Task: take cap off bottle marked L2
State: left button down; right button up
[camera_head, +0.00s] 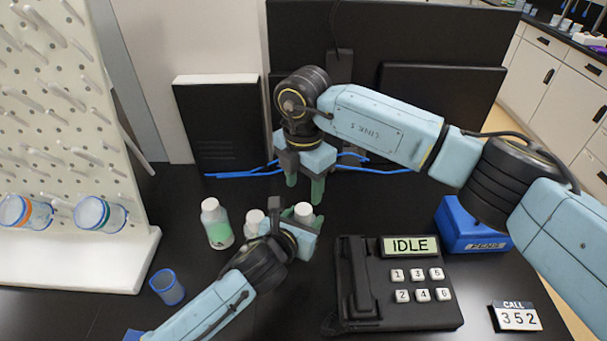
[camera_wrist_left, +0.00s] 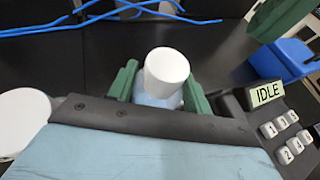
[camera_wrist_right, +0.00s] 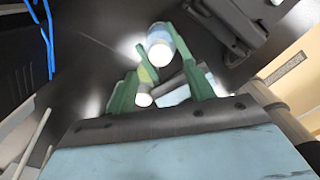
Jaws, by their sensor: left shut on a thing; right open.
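My left gripper (camera_wrist_left: 158,95) is shut on a bottle (camera_wrist_left: 158,100) with a white cap (camera_wrist_left: 167,68). The bottle looks upright; its cap shows in the head view (camera_head: 304,209) above the fingers. Its marking is hidden, so I cannot tell if it reads L2. My right gripper (camera_head: 304,184) is open and empty, pointing down behind and above that cap, apart from it. A third bottle (camera_head: 254,220) is partly hidden by my left gripper. No marking is readable on either.
A black keypad device reading IDLE (camera_head: 409,246) lies right of the held bottle. A blue box (camera_head: 466,228) and a 352 display (camera_head: 517,318) are farther right. A blue-rimmed cup (camera_head: 167,287) and pegboard (camera_head: 75,130) are left. Blue cables (camera_head: 243,172) run behind.

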aim_at(303, 209)
notch_tip(303, 209, down, 6)
jog(key=shift+r, duration=0.1)
dwell(0.4)
jog(key=c, duration=1)
jog(key=n, duration=1)
jog(key=o, duration=1)
jog(key=shift+o, duration=0.2)
